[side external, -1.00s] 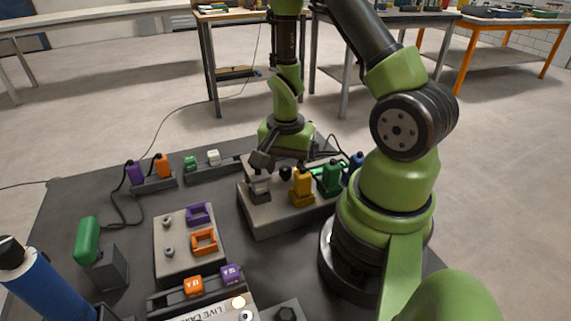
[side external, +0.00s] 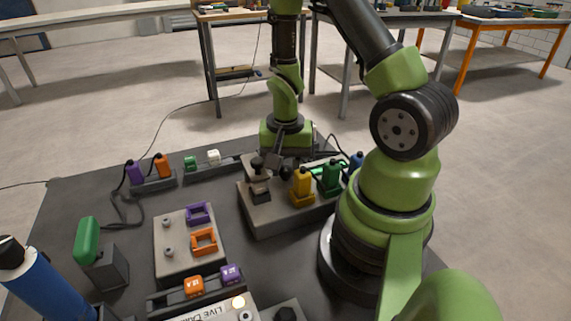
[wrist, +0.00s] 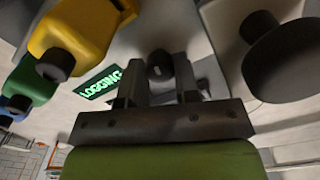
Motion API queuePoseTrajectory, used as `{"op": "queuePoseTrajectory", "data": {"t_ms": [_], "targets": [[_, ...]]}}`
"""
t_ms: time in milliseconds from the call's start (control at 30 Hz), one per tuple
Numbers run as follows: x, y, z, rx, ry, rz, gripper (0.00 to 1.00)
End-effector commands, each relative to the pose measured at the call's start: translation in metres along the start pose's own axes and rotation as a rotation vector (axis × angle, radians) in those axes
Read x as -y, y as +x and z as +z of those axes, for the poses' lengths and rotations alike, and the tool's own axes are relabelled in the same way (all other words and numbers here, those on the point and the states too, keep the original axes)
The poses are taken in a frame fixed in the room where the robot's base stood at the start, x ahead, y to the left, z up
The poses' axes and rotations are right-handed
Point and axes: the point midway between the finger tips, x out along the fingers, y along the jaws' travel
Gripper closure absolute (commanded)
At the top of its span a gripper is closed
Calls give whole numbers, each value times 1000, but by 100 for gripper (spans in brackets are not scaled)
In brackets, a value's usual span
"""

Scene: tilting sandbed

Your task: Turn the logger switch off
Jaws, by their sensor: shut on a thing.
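The logger switch is a small dark knob (wrist: 160,66) on the grey box (side external: 262,222). In the wrist view it sits between the two fingers of my gripper (wrist: 159,80), which are shut on it. In the side view my gripper (side external: 284,168) is low over the back of the box, and its fingers hide the switch there. A display (wrist: 99,84) beside the switch is lit green and reads LOGGING.
A yellow plug (side external: 302,188), a green plug (side external: 330,178) and a blue plug (side external: 356,162) stand right of my gripper. A dark round knob (wrist: 284,62) on a grey block is close on its other side. A grey panel with purple and orange frames (side external: 204,241) lies front left.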

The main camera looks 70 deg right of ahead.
Motion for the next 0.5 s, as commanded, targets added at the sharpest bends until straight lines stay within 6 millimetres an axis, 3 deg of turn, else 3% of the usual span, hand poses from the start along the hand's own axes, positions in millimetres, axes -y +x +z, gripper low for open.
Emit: {"op": "queuePoseTrajectory", "data": {"t_ms": [500], "targets": [[0,-1,0,-1,-480,0,95]]}}
